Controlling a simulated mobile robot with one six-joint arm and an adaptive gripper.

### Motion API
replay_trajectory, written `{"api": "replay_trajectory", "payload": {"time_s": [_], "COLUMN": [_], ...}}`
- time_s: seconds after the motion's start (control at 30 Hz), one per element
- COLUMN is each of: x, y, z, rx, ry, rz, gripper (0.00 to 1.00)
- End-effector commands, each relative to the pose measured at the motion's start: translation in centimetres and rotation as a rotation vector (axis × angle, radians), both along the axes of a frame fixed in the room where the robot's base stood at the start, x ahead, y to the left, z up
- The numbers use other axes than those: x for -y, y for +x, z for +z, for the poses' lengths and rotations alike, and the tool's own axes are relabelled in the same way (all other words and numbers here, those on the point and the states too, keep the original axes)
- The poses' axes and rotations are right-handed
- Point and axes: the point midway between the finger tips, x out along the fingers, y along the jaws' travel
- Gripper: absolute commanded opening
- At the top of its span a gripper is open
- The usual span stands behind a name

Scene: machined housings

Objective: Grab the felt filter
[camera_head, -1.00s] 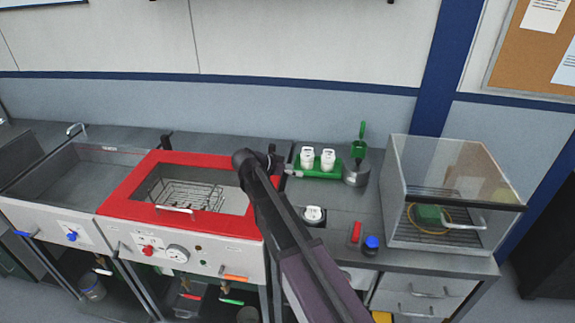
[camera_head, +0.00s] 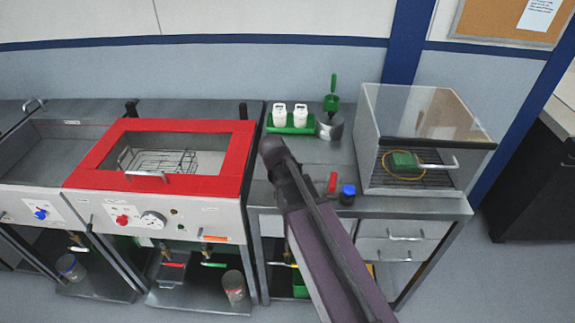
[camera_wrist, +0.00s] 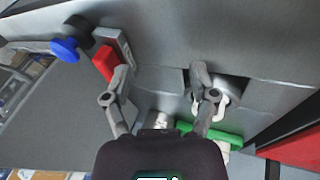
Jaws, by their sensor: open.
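My gripper (camera_wrist: 160,82) is open and empty in the wrist view, its two fingers spread over the grey bench top. The right finger partly covers a white rounded item (camera_wrist: 222,106) on a dark square; I cannot tell whether this is the felt filter. No other thing is clearly recognisable as the felt filter. In the head view my arm covers that part of the bench, and my fingers are hidden.
A green tray (camera_head: 291,128) holds two white bottles, beside a metal pot (camera_head: 330,128). A clear-walled cabinet (camera_head: 375,150) stands right, a red-framed bath (camera_head: 95,160) left.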

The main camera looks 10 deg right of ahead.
Motion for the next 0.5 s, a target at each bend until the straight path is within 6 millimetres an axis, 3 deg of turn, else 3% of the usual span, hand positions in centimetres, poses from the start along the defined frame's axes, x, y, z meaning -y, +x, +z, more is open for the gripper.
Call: {"api": "replay_trajectory", "payload": {"time_s": [0.03,0.2,0.5], "x": [0.5,0.5,-0.1], "y": [-2.2,-6.3,-9.5], "z": [-1.6,-4.0,-5.4], "rx": [-0.038,-0.126,-0.160], "ry": [0.056,0.236,0.404], "rz": [0.046,0.223,0.410], "gripper": [0.75,0.75,0.75]}}
